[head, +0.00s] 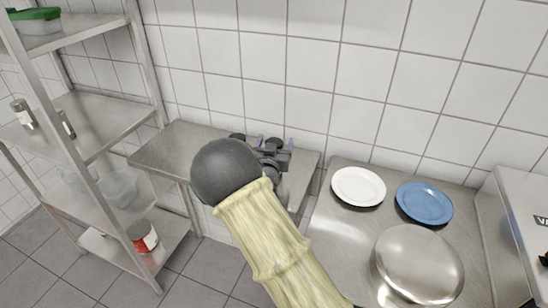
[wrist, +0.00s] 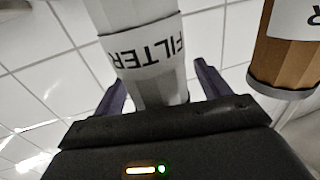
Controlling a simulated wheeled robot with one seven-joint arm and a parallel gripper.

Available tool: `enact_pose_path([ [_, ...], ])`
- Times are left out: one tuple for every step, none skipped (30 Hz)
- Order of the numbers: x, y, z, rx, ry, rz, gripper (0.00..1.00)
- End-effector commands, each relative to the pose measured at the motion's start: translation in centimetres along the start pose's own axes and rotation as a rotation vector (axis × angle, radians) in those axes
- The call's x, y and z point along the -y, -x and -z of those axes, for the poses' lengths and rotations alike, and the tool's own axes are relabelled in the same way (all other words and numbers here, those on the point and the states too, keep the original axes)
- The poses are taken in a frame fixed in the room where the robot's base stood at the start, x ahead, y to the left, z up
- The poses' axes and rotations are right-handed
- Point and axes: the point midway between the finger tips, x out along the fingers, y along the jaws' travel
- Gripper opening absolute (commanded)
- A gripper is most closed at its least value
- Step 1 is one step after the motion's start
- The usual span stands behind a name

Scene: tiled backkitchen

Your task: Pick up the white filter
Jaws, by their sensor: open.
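The white filter (wrist: 135,22) is a pale cylinder with a band lettered "FILTER", which appears upside down in the wrist view. It stands between the two purple fingers of my gripper (wrist: 158,75), with its lower end close to the palm. My gripper is open, with a finger on each side of the filter; a gap shows on the left, and I cannot tell whether the right finger touches. In the head view my gripper (head: 275,143) is over the steel side table by the tiled wall, and my arm hides the filter there.
A brown cylinder (wrist: 286,50) with a white label and grey rim is close on the right in the wrist view. In the head view, a white plate (head: 358,187), a blue plate (head: 424,203) and a metal dome (head: 418,265) are right of my arm. Steel shelving (head: 105,100) stands left.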

Motion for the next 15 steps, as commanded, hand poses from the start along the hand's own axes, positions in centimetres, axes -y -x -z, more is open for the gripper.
enact_pose_path([
  [0.01, -0.1, -0.01, 0.0, 0.0, 0.0, 0.75],
  [0.02, -0.09, -0.02, 0.0, 0.0, 0.0, 0.75],
  [0.02, -0.07, -0.04, 0.0, 0.0, 0.0, 0.75],
  [0.02, -0.06, -0.03, 0.0, 0.0, 0.0, 0.75],
  [0.02, -0.06, -0.04, 0.0, 0.0, 0.0, 0.75],
  [0.01, -0.05, -0.04, 0.0, 0.0, 0.0, 0.75],
  [0.02, -0.05, -0.03, 0.0, 0.0, 0.0, 0.75],
  [0.02, -0.04, -0.04, 0.0, 0.0, 0.0, 0.75],
  [0.02, -0.04, -0.03, 0.0, 0.0, 0.0, 0.75],
  [0.02, -0.03, -0.03, 0.0, -0.001, 0.0, 0.75],
  [0.02, -0.03, -0.03, 0.0, -0.001, 0.0, 0.75],
  [0.02, -0.03, -0.03, 0.0, -0.001, 0.0, 0.75],
  [0.02, -0.03, -0.03, 0.0, -0.001, 0.0, 0.75],
  [0.02, -0.03, -0.03, 0.0, -0.001, 0.0, 0.75],
  [0.02, -0.02, -0.03, 0.0, -0.001, 0.0, 0.75],
])
